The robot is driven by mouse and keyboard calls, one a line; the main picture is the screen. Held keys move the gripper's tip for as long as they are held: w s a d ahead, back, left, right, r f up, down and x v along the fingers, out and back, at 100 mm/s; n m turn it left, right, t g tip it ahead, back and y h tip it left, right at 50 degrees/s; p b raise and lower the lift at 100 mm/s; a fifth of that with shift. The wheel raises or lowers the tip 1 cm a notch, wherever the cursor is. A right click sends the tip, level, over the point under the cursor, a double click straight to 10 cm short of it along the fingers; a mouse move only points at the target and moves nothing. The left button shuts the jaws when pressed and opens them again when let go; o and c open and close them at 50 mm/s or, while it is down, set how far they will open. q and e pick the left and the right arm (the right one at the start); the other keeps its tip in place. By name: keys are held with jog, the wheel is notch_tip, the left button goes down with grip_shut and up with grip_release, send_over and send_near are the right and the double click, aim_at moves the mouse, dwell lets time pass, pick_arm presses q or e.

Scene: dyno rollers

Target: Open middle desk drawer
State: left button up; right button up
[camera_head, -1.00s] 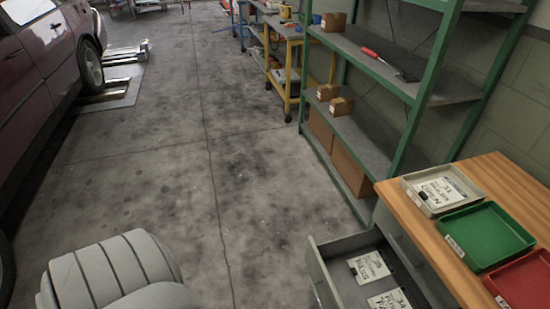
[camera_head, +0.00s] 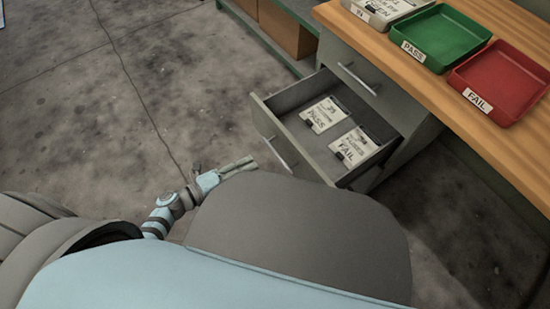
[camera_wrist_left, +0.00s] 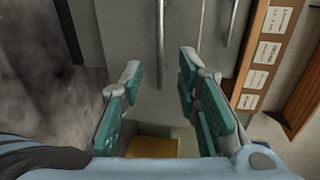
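The grey desk's open drawer (camera_head: 290,95) sits below a shut drawer with a bar handle (camera_head: 357,78) and is pulled well out. Its front has a bar handle (camera_head: 281,155). My left gripper (camera_head: 222,170) is just left of this drawer front, partly hidden by my own body. In the left wrist view the gripper (camera_wrist_left: 158,66) is open, its teal-padded fingers apart. An upright bar handle (camera_wrist_left: 160,40) shows between and beyond the fingertips, with no visible contact. My right gripper is not in view.
The wooden desk top (camera_head: 470,110) carries a pale tray (camera_head: 385,12), a green PASS tray (camera_head: 440,38) and a red FAIL tray (camera_head: 500,82). A green-framed shelf (camera_head: 262,35) stands behind the desk. Bare concrete floor (camera_head: 90,110) lies to the left.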

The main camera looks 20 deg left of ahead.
aim_at(276, 154)
pick_arm(q)
jog(key=b+x, duration=0.2)
jog(key=x, duration=0.8)
jog(key=shift+w+f, duration=0.2)
jog(key=shift+f, duration=0.05)
jog(key=shift+w+d, duration=0.25)
jog(key=shift+d, duration=0.05)
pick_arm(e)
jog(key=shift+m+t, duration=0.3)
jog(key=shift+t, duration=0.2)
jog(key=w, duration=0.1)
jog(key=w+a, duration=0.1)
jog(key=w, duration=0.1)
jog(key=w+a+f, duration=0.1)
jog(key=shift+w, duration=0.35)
pick_arm(q)
jog(key=shift+c, duration=0.6)
grip_shut()
jog(key=shift+s+a, duration=0.1)
